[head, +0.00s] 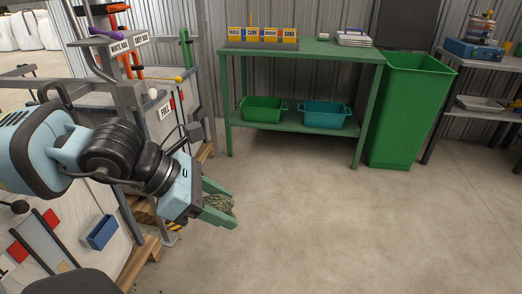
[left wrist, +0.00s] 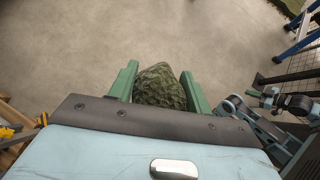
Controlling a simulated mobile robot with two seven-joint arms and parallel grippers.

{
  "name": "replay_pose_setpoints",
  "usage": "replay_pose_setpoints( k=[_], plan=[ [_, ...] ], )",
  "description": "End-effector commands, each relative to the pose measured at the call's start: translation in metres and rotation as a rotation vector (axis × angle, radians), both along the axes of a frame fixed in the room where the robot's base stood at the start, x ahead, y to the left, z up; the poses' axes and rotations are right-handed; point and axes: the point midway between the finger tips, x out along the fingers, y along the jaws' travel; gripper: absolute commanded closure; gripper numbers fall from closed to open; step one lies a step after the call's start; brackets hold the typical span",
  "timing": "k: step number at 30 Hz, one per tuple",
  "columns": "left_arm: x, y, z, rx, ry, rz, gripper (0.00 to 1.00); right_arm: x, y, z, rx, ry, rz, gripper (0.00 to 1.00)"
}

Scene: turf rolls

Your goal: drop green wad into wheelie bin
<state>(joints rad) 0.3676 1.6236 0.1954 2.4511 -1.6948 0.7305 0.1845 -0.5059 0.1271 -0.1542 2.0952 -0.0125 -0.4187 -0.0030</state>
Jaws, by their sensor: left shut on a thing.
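My left gripper (head: 219,208) is shut on a crumpled dark green wad (head: 219,203) and holds it above the concrete floor. In the left wrist view the wad (left wrist: 159,87) sits between the two green fingers of the left gripper (left wrist: 160,84). A tall green open-topped wheelie bin (head: 405,115) stands at the back right, beside the green bench. The left gripper is well apart from it, to its left and nearer to me. The inside of the bin is mostly hidden. My right gripper does not show in the head view.
A green bench (head: 300,49) with labelled boxes (head: 263,36), a green tub (head: 263,109) and a teal tub (head: 325,115) stands at the back. A grey shelf (head: 483,62) is right of the bin. A rack (head: 130,85) is at left. The middle floor is clear.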

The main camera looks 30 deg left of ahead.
Motion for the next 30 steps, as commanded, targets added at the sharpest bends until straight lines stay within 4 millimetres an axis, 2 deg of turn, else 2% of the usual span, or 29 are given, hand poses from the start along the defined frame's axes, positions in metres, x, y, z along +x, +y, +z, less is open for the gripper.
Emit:
replay_pose_setpoints(
  k=[13,20,23,30],
  plan=[
    [-0.005,0.003,-0.015,-0.008,-0.006,-0.008,0.75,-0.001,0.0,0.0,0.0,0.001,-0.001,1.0],
    [-0.006,-0.015,-0.017,-0.011,-0.007,-0.054,0.75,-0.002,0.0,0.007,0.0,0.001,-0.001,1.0],
    [-0.007,-0.027,-0.015,-0.009,-0.005,-0.089,0.75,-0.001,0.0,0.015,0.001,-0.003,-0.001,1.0],
    [-0.008,-0.05,-0.009,-0.004,-0.003,-0.16,0.75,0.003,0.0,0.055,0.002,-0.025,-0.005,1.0]
  ],
)
